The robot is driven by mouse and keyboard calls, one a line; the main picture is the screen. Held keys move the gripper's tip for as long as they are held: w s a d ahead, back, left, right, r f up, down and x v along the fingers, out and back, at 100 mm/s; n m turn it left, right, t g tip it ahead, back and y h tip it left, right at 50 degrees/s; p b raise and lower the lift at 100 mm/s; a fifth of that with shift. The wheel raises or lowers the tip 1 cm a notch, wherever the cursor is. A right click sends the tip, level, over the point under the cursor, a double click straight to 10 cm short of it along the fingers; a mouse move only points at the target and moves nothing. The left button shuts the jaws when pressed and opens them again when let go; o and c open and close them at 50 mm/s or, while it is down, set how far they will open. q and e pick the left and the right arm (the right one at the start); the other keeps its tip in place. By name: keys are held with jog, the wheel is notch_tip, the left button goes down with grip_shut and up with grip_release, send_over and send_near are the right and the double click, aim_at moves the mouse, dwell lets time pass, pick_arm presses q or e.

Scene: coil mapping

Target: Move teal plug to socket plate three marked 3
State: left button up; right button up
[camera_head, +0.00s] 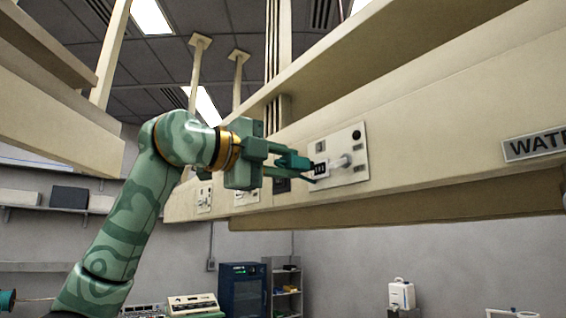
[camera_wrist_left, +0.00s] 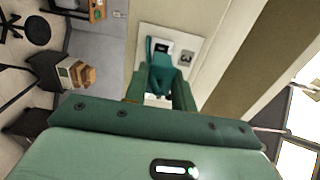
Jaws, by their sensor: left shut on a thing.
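My left gripper (camera_head: 304,168) reaches in from the left, close to the pale socket plate (camera_head: 349,140) on the beige beam. In the left wrist view, the gripper (camera_wrist_left: 160,88) is shut on the teal plug (camera_wrist_left: 160,76), which lies between its fingers. The plug's front end is close to the plate (camera_wrist_left: 150,34), which carries a small label marked 3 (camera_wrist_left: 187,57) and a dark square (camera_wrist_left: 163,47). I cannot tell whether the plug touches the plate or sits in a socket.
The beige beam (camera_head: 440,105) runs along the right, with a sign reading WATE (camera_head: 534,146). Other plates (camera_head: 204,199) sit farther left on it. A dark blue cabinet (camera_head: 243,290) and a shelf rack (camera_head: 286,288) stand below. Open space lies under the beam.

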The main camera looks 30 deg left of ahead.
dwell(0.5)
pick_arm(q)
jog(key=shift+p+x, duration=0.35)
jog(key=shift+x, duration=0.7)
jog(key=shift+p+x, duration=0.3)
jog(key=shift+x, duration=0.5)
dwell(0.4)
jog(key=o, duration=1.1)
jog(key=shift+w+d, duration=0.1)
